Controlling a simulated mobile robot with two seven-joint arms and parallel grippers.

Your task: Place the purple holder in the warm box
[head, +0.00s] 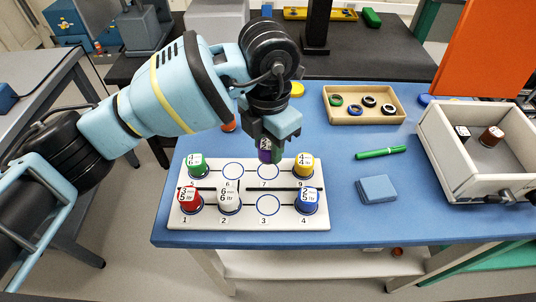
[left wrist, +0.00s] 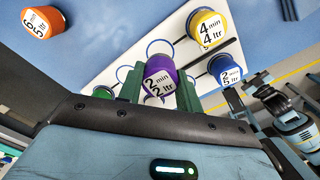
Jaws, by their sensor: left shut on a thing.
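The purple holder (head: 265,154) is between the fingers of my left gripper (head: 268,143), which is shut on it. It hangs over the back edge of the white numbered board (head: 249,223), behind the empty ring marked 7. In the left wrist view the purple holder (left wrist: 160,82) sits between the green fingers (left wrist: 155,85), its label reading "2 min 2 ltr" facing the camera. An open white box (head: 464,171) stands at the right of the blue table; no label naming it as the warm box is readable. My right gripper is not in view.
Green (head: 196,165), yellow (head: 304,166), red (head: 188,200), white (head: 229,199) and blue (head: 307,201) holders stand on the board. A brown holder (head: 491,137) and a black-and-white item (head: 462,133) are in the box. A ring tray (head: 336,118), green pen (head: 381,153) and blue cloth (head: 376,189) lie between.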

